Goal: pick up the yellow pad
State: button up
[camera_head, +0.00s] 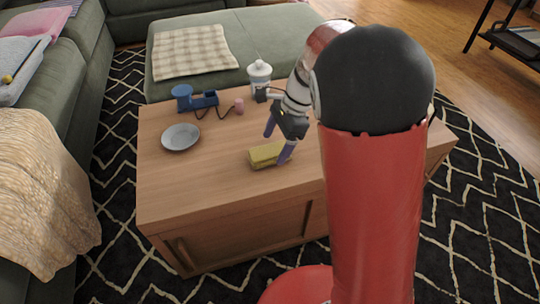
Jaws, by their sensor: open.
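The yellow pad (265,155) is a small block lying on the wooden coffee table (205,190), near its middle. My gripper (276,143) is open, with two purple-grey fingers pointing down. One finger is at the pad's right end and overlaps it in the picture; the other is behind the pad. I cannot tell whether either finger touches it. My arm hides the right part of the table.
A pale bowl (181,137) stands left of the pad. The table's front left is clear.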

aim_at(272, 149)
jog(key=x, duration=0.3)
jog(key=shift+r, duration=0.1)
jog(key=c, duration=1.1)
jog(key=shift+o, duration=0.2)
notch_tip(272, 149, up, 20)
jog(key=p, duration=0.4)
